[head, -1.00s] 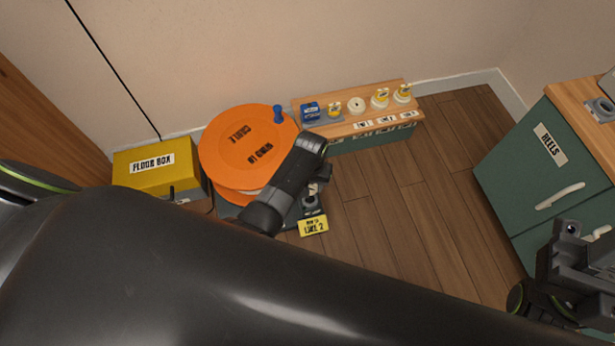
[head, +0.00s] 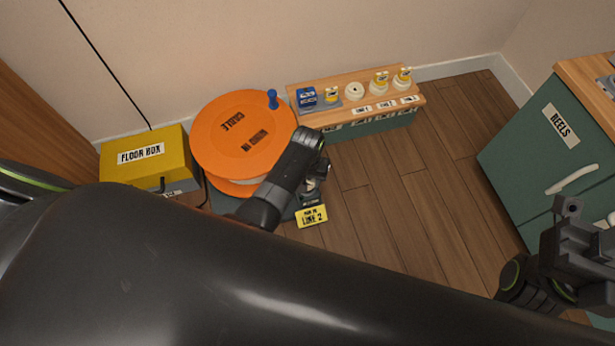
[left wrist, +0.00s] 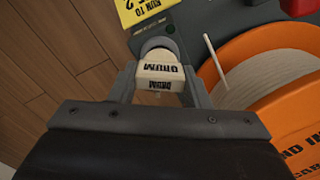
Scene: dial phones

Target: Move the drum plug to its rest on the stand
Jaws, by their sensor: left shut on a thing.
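The drum plug (left wrist: 160,75), a cream block marked DRUM, is between the fingers of my left gripper (left wrist: 160,88) in the left wrist view. The gripper is shut on it. The plug's far end meets or overlaps a round grey fitting (left wrist: 158,46) on the dark stand (left wrist: 185,22); I cannot tell whether it is seated. In the head view my left gripper (head: 316,178) is over the stand's right side, beside the orange cable drum (head: 242,135), and hides most of the plug. My right gripper (head: 572,245) is at the right edge; its fingertips are unclear.
A yellow floor box (head: 145,158) stands left of the drum. A wooden-topped bench (head: 355,118) with several plugs and sockets is behind. A yellow line 2 tag (head: 311,216) sits at the stand's front. A green reels cabinet (head: 535,150) is at right. Floor between is clear.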

